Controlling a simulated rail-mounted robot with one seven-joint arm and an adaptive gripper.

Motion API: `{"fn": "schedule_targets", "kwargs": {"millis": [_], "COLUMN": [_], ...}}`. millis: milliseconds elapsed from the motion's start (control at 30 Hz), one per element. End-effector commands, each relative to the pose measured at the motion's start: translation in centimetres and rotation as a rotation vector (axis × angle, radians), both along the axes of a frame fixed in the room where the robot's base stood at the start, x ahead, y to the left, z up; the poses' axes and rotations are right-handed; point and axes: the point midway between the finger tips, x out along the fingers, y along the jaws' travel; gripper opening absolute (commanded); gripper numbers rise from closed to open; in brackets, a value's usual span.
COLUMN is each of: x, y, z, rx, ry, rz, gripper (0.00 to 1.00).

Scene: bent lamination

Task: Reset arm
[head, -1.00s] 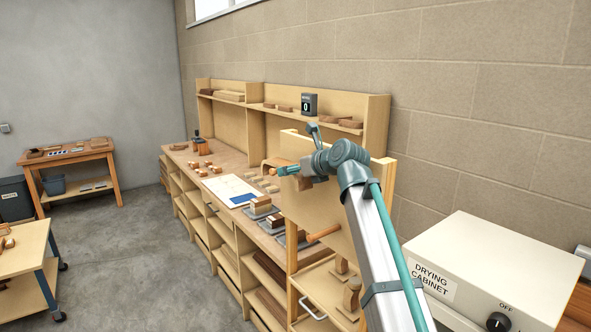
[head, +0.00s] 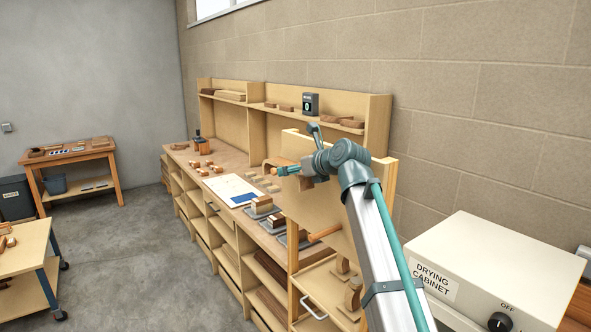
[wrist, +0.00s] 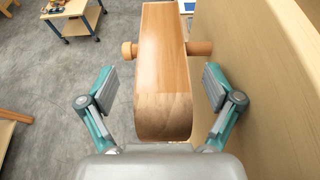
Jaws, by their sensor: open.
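My gripper (wrist: 165,95) is open in the wrist view, with one finger on each side of a curved wooden piece (wrist: 162,70). Gaps show between the piece and both fingers. The piece has a rounded near end, and a wooden peg (wrist: 200,48) shows on both sides of it, with a knob at the left. In the head view my gripper (head: 284,171) is by the left edge of an upright wooden panel (head: 350,203), beside a bent piece of wood (head: 272,161). Contact there cannot be told.
The panel (wrist: 250,80) runs close along the gripper's right. A long workbench (head: 232,157) holds blocks, a paper sheet (head: 230,189) and clamped stacks. Another peg (head: 323,234) sticks out from the panel. A drying cabinet (head: 490,275) stands at right. The floor (head: 135,240) at left is open.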

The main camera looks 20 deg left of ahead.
Motion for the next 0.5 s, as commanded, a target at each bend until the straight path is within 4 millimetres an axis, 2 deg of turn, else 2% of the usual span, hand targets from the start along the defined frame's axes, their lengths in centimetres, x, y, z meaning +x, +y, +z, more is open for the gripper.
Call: {"fn": "schedule_targets", "kwargs": {"millis": [500], "x": [-0.7], "y": [-1.4], "z": [0.8], "rx": [0.000], "ry": [-0.004], "rz": [-0.005], "gripper": [1.00]}}
